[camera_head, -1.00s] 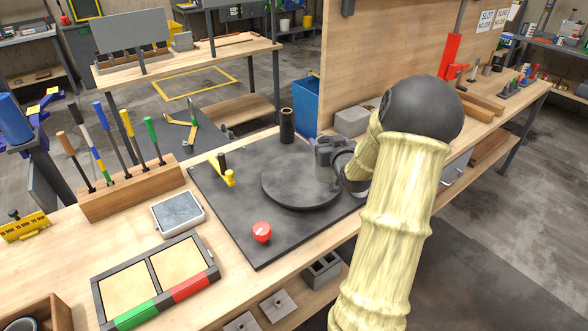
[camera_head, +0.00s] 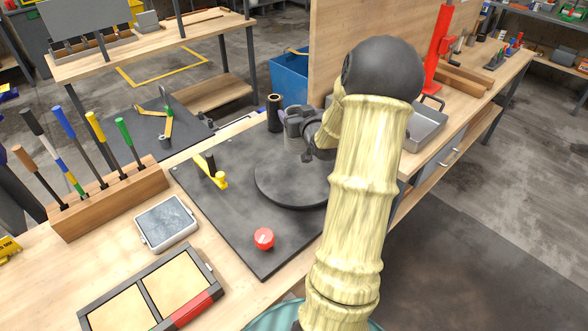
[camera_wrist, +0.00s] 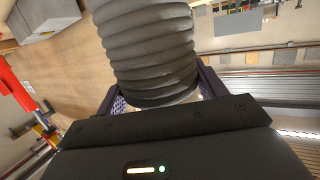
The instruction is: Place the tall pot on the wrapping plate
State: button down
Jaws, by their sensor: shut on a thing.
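The tall pot (camera_wrist: 150,50) is a dark grey, ribbed, round-walled piece between my gripper's fingers in the wrist view. My gripper (camera_head: 304,130) is shut on it. In the head view the pot (camera_head: 294,143) is mostly hidden by the gripper, and only a little grey shows. The wrapping plate (camera_head: 280,188) is a round dark disc on a black square board. The gripper and pot show over the disc's back edge. I cannot tell whether the pot touches the disc.
A black tube (camera_head: 274,113) stands at the board's back, close left of the gripper. A yellow lever (camera_head: 215,178) and red knob (camera_head: 264,238) are on the board (camera_head: 225,215). A tool rack (camera_head: 110,200), grey slab (camera_head: 166,221) and framed tray (camera_head: 150,290) lie left.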

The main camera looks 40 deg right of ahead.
aim_at(302, 145)
jog(key=shift+s+d+f, duration=0.1)
jog(key=shift+s+f, duration=0.1)
jog(key=shift+f, duration=1.2)
jog(key=shift+s+f, duration=0.15)
jog(key=shift+f, duration=1.2)
jog(key=shift+f+p, duration=0.45)
jog(key=shift+f, duration=1.65)
jog(key=shift+f, duration=0.15)
jog(key=shift+c, duration=0.9)
grip_release()
